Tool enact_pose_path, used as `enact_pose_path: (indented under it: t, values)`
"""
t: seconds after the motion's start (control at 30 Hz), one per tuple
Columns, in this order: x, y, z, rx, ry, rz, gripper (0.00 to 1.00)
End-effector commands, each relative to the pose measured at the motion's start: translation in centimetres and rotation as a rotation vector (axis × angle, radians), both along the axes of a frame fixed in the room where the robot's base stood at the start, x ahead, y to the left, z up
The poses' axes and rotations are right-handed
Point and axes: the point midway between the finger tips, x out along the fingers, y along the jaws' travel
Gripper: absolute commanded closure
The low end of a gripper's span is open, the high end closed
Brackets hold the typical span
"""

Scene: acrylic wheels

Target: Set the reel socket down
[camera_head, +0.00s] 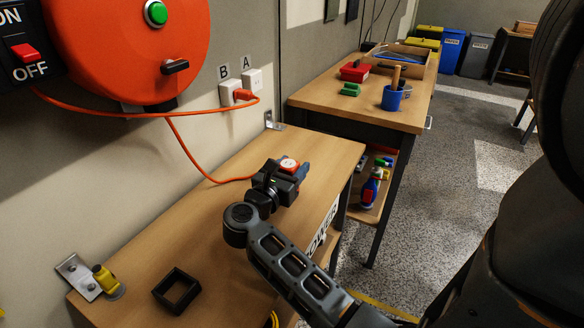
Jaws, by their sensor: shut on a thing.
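The orange cable reel (128,45) hangs on the wall at the upper left. The reel socket (289,164), orange-red with a pale top, shows at the end of my gripper (291,176). My gripper is shut on it, over the right part of the near wooden workbench (220,225). The fingers hide much of the socket, and I cannot tell whether it touches the bench top. The orange cable (190,155) runs from the reel down to the bench and towards my gripper. Another orange cable ends in an orange plug (243,95) at the wall outlets.
A black square frame (177,291) and a yellow-topped part (105,279) by a metal bracket stand at the bench's left end. The bench middle is clear. A second bench behind carries a blue cup (392,98), a red box (354,72) and a green block (350,89).

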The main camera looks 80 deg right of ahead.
Motion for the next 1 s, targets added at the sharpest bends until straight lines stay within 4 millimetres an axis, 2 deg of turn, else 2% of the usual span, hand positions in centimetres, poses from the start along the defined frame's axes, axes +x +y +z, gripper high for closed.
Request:
enact_pose_path:
  t: [0.2, 0.23, 0.5, 0.83, 1.0]
  values:
    - [0.0, 0.0, -0.4, 0.000, 0.000, 0.000, 0.84]
    - [0.0, 0.0, -0.4, 0.000, 0.000, 0.000, 0.48]
    - [0.0, 0.0, -0.3, 0.000, 0.001, 0.000, 0.23]
    - [0.0, 0.0, 0.2, 0.000, 0.000, 0.000, 0.23]
    - [0.6, 2.5, -0.2, 0.001, 0.001, 0.004, 0.23]
